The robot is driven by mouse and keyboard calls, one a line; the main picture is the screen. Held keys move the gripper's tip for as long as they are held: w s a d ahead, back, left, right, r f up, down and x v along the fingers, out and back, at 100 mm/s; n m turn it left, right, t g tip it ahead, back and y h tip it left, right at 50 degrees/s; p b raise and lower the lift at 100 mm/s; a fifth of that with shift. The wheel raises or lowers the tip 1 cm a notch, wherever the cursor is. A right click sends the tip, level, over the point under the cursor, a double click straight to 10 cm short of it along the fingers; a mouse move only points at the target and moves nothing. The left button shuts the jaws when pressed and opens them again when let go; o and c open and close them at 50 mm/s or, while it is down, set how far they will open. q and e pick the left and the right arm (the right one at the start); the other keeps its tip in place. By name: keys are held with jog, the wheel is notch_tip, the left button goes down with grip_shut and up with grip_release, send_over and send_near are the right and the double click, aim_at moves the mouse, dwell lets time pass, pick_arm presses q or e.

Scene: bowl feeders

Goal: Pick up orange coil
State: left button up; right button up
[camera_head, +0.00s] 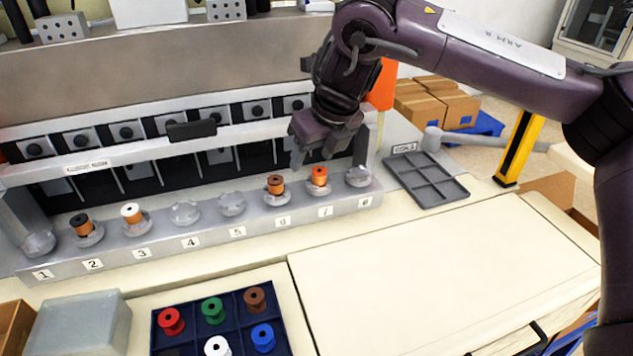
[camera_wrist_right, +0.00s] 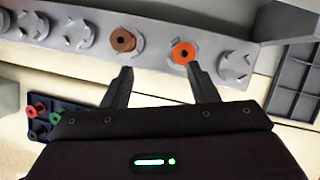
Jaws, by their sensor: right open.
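The orange coil (camera_head: 319,177) has an orange-red top and sits upright on the holder at position 7 of the numbered rail. It also shows in the right wrist view (camera_wrist_right: 183,53), just beyond the right fingertip. My right gripper (camera_head: 311,160) is open and empty, above the rail close to positions 6 and 7. Its two fingers show in the right wrist view (camera_wrist_right: 158,70), apart, with nothing between them. A brown-topped coil (camera_head: 275,185) stands at position 6, to the left of the orange one. My left gripper is not in view.
Position 8 (camera_head: 359,177) holds no coil. A black-topped coil (camera_head: 82,226) and a white-topped coil (camera_head: 131,214) stand at positions 2 and 3. A dark tray (camera_head: 233,304) holds several coloured spools. An empty grey compartment tray (camera_head: 425,181) lies right of the rail.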

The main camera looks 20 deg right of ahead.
aim_at(320, 171)
jog(key=shift+h, duration=0.3)
jog(key=w+f, duration=0.1)
jog(key=d+f+p, duration=0.1)
jog(key=f, duration=0.1)
jog(key=w+d+f, duration=0.1)
jog(key=f, duration=0.1)
jog(key=shift+w+d+p, duration=0.2)
jog(key=shift+w+p, duration=0.1)
jog(key=shift+w+f, duration=0.15)
jog(key=shift+f, duration=0.2)
jog(key=shift+c, duration=0.4)
jog(key=c, duration=1)
